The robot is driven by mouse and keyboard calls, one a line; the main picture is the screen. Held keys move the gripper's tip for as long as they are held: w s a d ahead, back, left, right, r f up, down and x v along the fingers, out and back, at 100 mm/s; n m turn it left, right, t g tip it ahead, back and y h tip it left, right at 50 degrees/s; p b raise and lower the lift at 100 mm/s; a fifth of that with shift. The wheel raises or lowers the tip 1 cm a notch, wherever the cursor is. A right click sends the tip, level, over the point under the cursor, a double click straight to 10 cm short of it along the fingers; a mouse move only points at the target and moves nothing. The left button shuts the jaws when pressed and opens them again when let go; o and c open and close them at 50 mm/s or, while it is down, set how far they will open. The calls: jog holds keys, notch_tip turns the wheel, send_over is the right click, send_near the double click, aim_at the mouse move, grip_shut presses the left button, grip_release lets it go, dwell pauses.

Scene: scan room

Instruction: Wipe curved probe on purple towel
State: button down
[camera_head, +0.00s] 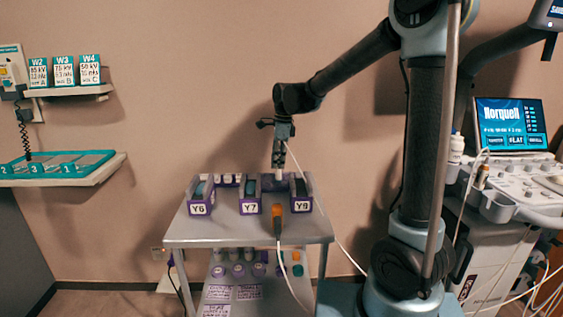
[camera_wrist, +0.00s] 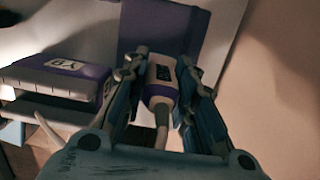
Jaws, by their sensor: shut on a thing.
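My gripper (camera_head: 279,163) is above the back part of the grey cart top in the head view. In the wrist view my gripper (camera_wrist: 162,68) is shut on a probe (camera_wrist: 160,90), white and purple with a dark label and a pale cable. The probe's far end is hidden, so its curve does not show. A flat purple patch (camera_wrist: 165,22), which looks like the purple towel, lies beyond the fingertips in the wrist view. I cannot tell whether the probe touches it. In the head view the towel is hard to make out behind the holders.
Holders Y6 (camera_head: 201,197), Y7 (camera_head: 249,196) and Y9 (camera_head: 301,194) stand on the cart (camera_head: 185,232). Y9 also shows close by in the wrist view (camera_wrist: 62,70). An ultrasound machine (camera_head: 515,180) stands at right.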

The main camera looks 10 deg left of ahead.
jog(key=shift+s+a, duration=0.2)
jog(key=shift+a, duration=0.5)
jog(key=shift+s+a, duration=0.2)
jog(key=shift+a, duration=0.45)
jog(key=shift+d, duration=0.15)
jog(key=shift+w+d, duration=0.2)
jog(key=shift+d, duration=0.5)
jog(key=shift+w+d, duration=0.2)
jog(key=shift+d, duration=0.45)
jog(key=shift+w+d, duration=0.2)
jog(key=shift+d, duration=0.5)
jog(key=shift+a, duration=0.1)
jog(key=shift+s+a, duration=0.2)
jog(key=shift+a, duration=0.5)
jog(key=shift+s+a, duration=0.2)
jog(key=shift+a, duration=0.5)
jog(key=shift+s+a, duration=0.2)
jog(key=shift+a, duration=0.5)
jog(key=shift+d, duration=0.1)
jog(key=shift+w+d, duration=0.2)
jog(key=shift+d, duration=0.5)
jog(key=shift+w+d, duration=0.2)
jog(key=shift+d, duration=0.5)
jog(key=shift+w+d, duration=0.2)
jog(key=shift+d, duration=0.5)
notch_tip(320, 180, up, 8)
